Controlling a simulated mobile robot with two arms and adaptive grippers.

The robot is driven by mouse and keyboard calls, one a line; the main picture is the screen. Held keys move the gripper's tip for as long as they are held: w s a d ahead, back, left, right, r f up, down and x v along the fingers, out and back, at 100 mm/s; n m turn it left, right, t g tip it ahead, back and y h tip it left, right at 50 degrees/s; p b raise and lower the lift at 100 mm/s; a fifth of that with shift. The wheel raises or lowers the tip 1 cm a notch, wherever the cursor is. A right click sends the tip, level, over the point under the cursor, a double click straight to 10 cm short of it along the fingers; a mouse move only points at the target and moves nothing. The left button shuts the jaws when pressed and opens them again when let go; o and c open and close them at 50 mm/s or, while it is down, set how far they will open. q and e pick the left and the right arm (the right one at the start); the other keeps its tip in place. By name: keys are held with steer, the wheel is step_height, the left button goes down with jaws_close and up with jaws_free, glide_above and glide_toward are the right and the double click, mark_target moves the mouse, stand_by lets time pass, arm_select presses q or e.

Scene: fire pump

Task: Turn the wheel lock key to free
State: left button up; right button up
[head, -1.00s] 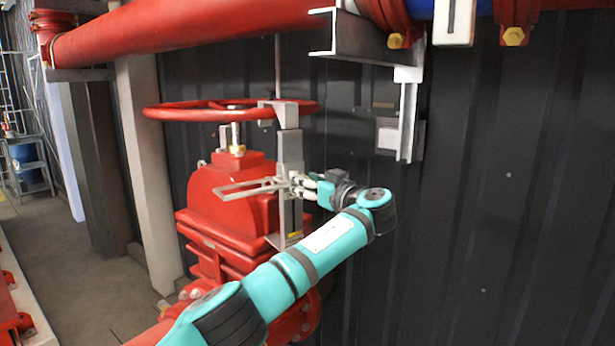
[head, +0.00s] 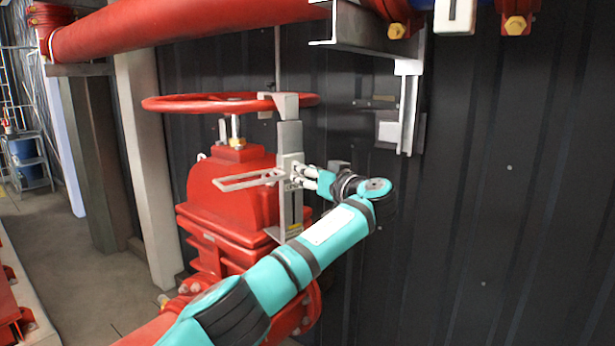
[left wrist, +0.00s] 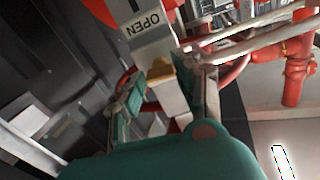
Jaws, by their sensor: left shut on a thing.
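The wheel lock (head: 291,150) is a tall grey metal piece beside the red handwheel (head: 165,103). Its top hooks over the wheel's rim, and a flat grey loop (head: 240,181) sticks out to its left. My left gripper (head: 297,177) reaches its face from the right, at about mid-height. In the left wrist view a plate marked OPEN (left wrist: 143,25) lies beyond the fingers (left wrist: 170,92), with a small yellow-brown piece (left wrist: 161,68) below it. The gripper is shut on a small part at the lock's face, apparently the key, which the fingers mostly hide. My right gripper is out of view.
The red valve body (head: 235,190) stands under the wheel, close behind my left arm. A large red pipe (head: 190,30) runs overhead. A grey steel bracket (head: 409,110) hangs to the right, before a dark ribbed wall (head: 500,200). The space right of my arm is free.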

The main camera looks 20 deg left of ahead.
arm_select(q)
steer(key=m, duration=1.6)
steer(key=shift+r+m, duration=0.1)
steer(key=shift+m, duration=0.2)
jaws_close()
steer(key=shift+o, duration=2.3)
jaws_free()
steer(key=shift+w+r, duration=0.1)
steer(key=shift+r, duration=0.05)
steer(key=o, duration=0.4)
steer(key=shift+s+d, duration=0.15)
steer(key=shift+s, duration=0.05)
